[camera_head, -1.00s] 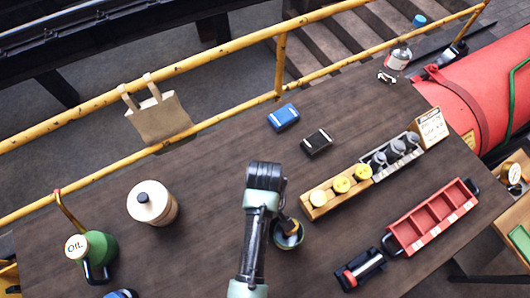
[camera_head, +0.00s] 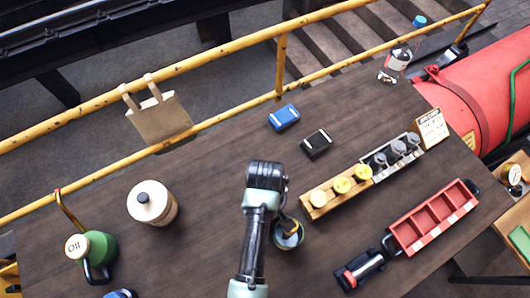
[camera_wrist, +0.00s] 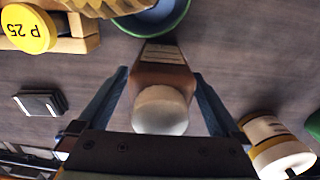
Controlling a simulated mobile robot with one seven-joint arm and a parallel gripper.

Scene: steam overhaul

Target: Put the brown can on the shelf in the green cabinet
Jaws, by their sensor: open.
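A brown can (camera_wrist: 163,75) with a rounded white top lies between the two fingers of my gripper in the wrist view. Gaps show on both sides, so the fingers are open around it. In the head view my gripper (camera_head: 280,213) is low over the middle of the dark table, and the arm hides most of the can. A blue-green bowl (camera_head: 289,238) sits close beside it. It also shows at the top of the wrist view (camera_wrist: 160,22). I see no green cabinet for certain in these views.
A white-lidded can (camera_head: 152,203) and a green oil can (camera_head: 92,249) stand left. Blue (camera_head: 284,117) and black (camera_head: 317,142) boxes lie behind. A wooden block with yellow weights (camera_head: 341,187) and a red tray (camera_head: 432,218) are right. A yellow railing (camera_head: 281,65) runs behind the table.

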